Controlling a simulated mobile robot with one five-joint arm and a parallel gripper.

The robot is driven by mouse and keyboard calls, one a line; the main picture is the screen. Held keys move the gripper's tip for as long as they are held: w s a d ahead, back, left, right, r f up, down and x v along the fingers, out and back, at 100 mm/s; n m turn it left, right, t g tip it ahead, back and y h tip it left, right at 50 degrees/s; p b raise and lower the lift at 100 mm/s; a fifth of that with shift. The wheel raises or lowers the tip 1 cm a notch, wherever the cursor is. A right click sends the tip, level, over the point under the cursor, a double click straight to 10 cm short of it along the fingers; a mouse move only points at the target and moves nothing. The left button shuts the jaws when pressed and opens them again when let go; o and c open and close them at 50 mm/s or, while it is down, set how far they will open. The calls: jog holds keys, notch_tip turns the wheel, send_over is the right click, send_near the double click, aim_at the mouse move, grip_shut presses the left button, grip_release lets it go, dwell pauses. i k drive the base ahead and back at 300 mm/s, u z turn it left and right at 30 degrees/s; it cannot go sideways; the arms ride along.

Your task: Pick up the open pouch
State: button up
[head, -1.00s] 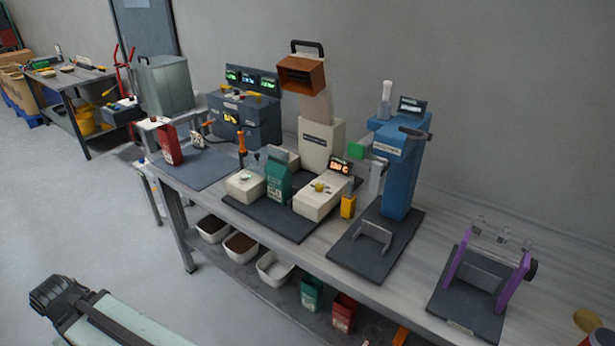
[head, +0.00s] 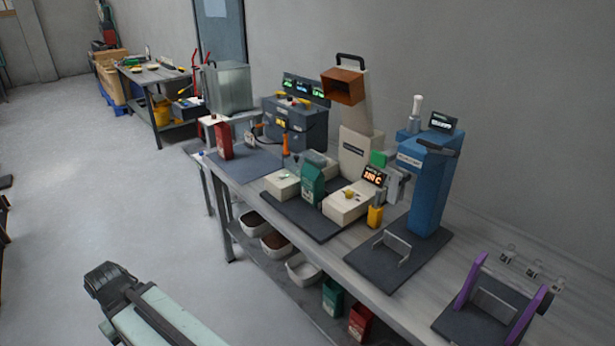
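A green pouch (head: 312,184) stands upright on a dark mat near the middle of the bench, between two low cream machine parts. A red pouch (head: 223,141) stands on another dark mat at the bench's left end. A second green pouch (head: 332,297) and a second red pouch (head: 359,322) stand on the lower shelf. Which pouch is open is too small to tell. Part of my arm shows at the lower left, well apart from the bench. My gripper's fingers are not in view.
The grey bench (head: 345,271) carries a cream machine with an orange hopper (head: 343,86), a blue press (head: 428,185) and a purple-sided stand (head: 497,300). Several white bins (head: 302,270) sit on the lower shelf. The floor (head: 110,200) left of the bench is clear.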

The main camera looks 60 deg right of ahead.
aim_at(313, 179)
jog(key=i, duration=0.9)
jog(key=z, duration=0.05)
